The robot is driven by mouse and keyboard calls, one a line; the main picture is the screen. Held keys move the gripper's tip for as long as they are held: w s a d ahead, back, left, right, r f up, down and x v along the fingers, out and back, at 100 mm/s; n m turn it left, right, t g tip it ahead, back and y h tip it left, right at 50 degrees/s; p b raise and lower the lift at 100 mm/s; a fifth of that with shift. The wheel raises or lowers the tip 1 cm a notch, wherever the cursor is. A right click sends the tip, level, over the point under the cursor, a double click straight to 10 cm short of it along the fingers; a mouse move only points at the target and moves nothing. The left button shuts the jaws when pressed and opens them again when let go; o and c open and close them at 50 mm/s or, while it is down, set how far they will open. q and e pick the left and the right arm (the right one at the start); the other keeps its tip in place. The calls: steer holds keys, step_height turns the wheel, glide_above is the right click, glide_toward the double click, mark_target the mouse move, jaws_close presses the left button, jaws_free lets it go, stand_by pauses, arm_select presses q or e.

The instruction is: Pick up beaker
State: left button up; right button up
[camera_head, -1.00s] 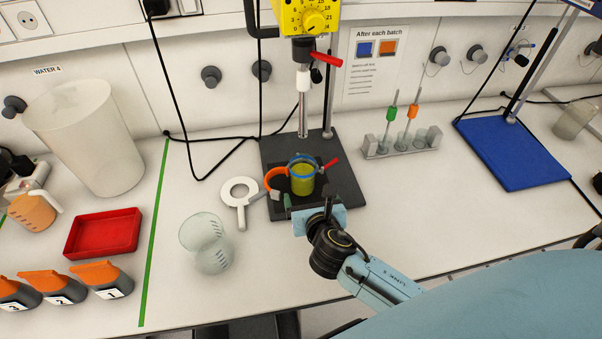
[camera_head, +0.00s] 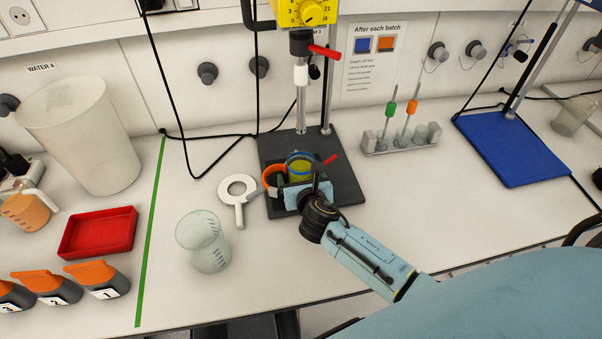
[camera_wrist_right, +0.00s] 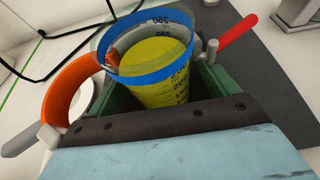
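A beaker (camera_head: 299,168) with yellow liquid and a blue band at its rim stands on the dark stand base (camera_head: 345,185), below the mixer shaft. In the right wrist view the beaker (camera_wrist_right: 158,75) shows volume marks and stands inside an orange-handled ring clamp (camera_wrist_right: 68,100). My right gripper (camera_head: 300,183) is at the beaker's near side. Its green fingers lie on either side of the beaker, with a dark gap visible at the right, so it looks open. The fingertips are partly hidden. My left gripper is not in view.
A red-handled lever (camera_wrist_right: 236,36) sticks out beside the beaker. A white ring tool (camera_head: 239,205) and clear glassware (camera_head: 205,240) are to the left. A vial rack (camera_head: 400,145) is right.

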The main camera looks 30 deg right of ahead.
steer(key=c, duration=1.2)
steer(key=shift+s+r, duration=0.1)
steer(key=shift+r, duration=0.05)
steer(key=shift+s+a+r+p, duration=0.2)
steer(key=shift+s+r+p, duration=0.15)
steer(key=shift+s+r, duration=0.35)
steer(key=r+p+v, duration=0.1)
steer(key=v, duration=1.2)
steer(key=shift+s+a+r, duration=0.1)
steer(key=shift+s+r, duration=0.05)
steer(key=shift+s, duration=0.05)
